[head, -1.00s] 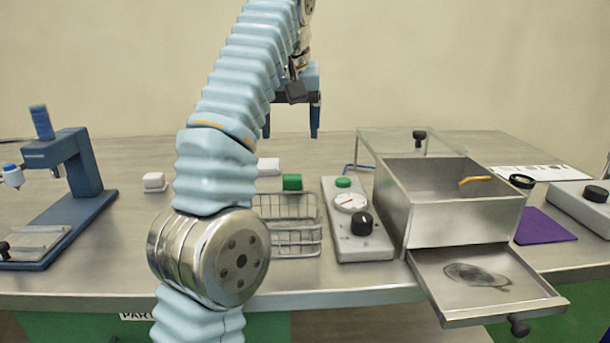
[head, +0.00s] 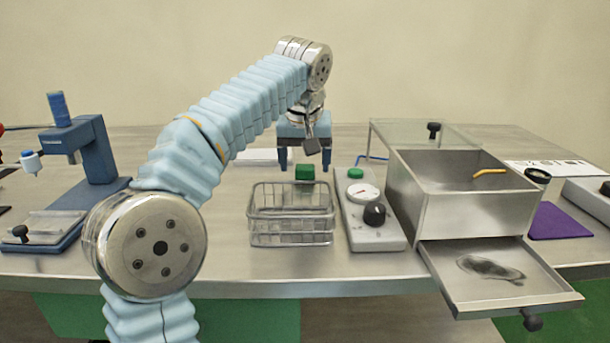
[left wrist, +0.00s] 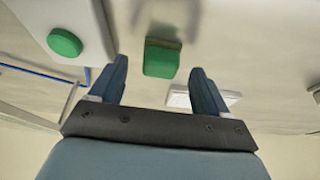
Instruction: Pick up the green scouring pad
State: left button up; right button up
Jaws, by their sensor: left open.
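The green scouring pad (head: 305,173) is a small green block on the metal table, just behind the wire basket. In the left wrist view the pad (left wrist: 162,60) shows between the two finger tips. My left gripper (head: 304,160) is open and empty, its fingers pointing down, one to each side of the pad in the picture. It sits above and slightly behind the pad, and I see no contact. My right gripper is in neither view.
The wire basket (head: 291,236) stands in front of the pad. A control box (head: 375,230) with a green button (head: 355,173), dial and black knob stands to the right, beside a steel tank (head: 480,210) with an open tray. A blue stand (head: 90,150) is at the left.

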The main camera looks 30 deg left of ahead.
pick_arm(q)
jog(key=shift+x, duration=1.1)
jog(key=shift+c, duration=0.2)
jog(key=c, duration=1.1)
jog(key=shift+r, duration=0.45)
notch_tip(320, 180, up, 3)
jog(key=shift+d+f+p, duration=0.1)
jog(key=shift+d+p, duration=0.05)
jog(key=shift+p, duration=0.25)
jog(key=s+d+r, duration=0.7)
jog(key=d+r, duration=0.2)
jog(key=d, duration=0.2)
jog(key=shift+s+d+r, duration=0.15)
jog(key=shift+d+r, duration=0.05)
jog(key=shift+d, duration=0.15)
